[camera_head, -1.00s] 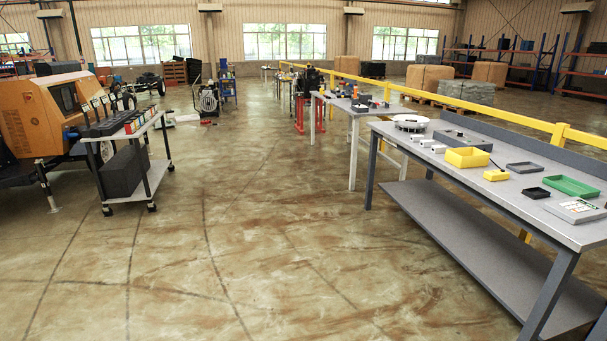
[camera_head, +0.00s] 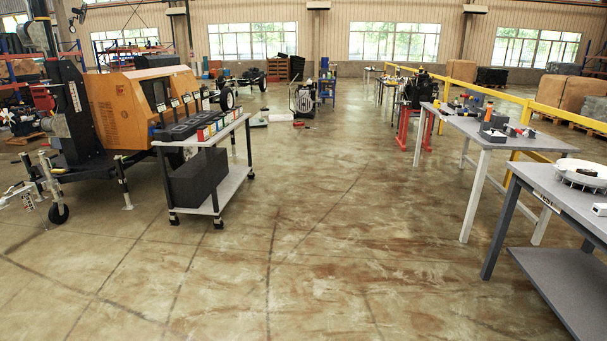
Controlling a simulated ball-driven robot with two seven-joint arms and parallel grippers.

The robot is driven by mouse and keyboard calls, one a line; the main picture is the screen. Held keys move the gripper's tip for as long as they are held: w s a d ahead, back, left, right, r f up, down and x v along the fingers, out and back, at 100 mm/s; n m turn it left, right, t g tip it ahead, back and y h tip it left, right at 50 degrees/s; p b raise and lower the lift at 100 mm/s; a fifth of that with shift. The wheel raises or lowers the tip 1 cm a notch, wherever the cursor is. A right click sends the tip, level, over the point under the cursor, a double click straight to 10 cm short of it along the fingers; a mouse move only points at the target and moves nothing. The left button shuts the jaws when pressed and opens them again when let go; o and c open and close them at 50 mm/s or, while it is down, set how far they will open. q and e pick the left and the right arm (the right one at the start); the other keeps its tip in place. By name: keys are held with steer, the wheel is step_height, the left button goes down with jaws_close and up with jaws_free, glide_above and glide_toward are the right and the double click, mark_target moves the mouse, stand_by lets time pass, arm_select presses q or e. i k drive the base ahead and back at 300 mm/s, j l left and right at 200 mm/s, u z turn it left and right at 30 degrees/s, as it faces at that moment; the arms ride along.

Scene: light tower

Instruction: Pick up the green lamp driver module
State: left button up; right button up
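A grey cart (camera_head: 228,186) stands left of centre, in front of an orange machine. On its top are black box-like units (camera_head: 184,130) with upright stems, and a row of small coloured blocks (camera_head: 212,129) along its right side. Red, yellow and blue show among these blocks. I cannot make out a green lamp driver module for certain; the blocks are too small and far off. Neither of my grippers is in view.
The orange machine (camera_head: 133,98) on a trailer stands behind the cart, with a jockey wheel (camera_head: 58,213) low at the left. A grey workbench (camera_head: 540,185) and a further table (camera_head: 480,127) line the right. The middle floor is clear.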

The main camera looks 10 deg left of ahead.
mark_target(225, 123)
steer(key=i+u, duration=0.2)
steer(key=i, duration=0.3)
steer(key=i+u, duration=0.2)
steer(key=i, duration=0.3)
steer(key=i+u, duration=0.2)
steer(key=i, duration=0.3)
steer(key=i+l+u, duration=0.2)
steer(key=i, duration=0.3)
steer(key=i+l+u, duration=0.2)
steer(key=i, duration=0.25)
steer(key=i+u, duration=0.3)
steer(key=i, duration=1.2)
steer(key=i+j+z, duration=0.1)
steer(key=i+z, duration=0.15)
steer(key=i, duration=0.2)
steer(key=i+j+z, duration=0.3)
steer(key=i, duration=0.15)
steer(key=i+j+z, duration=0.25)
steer(key=i, duration=0.2)
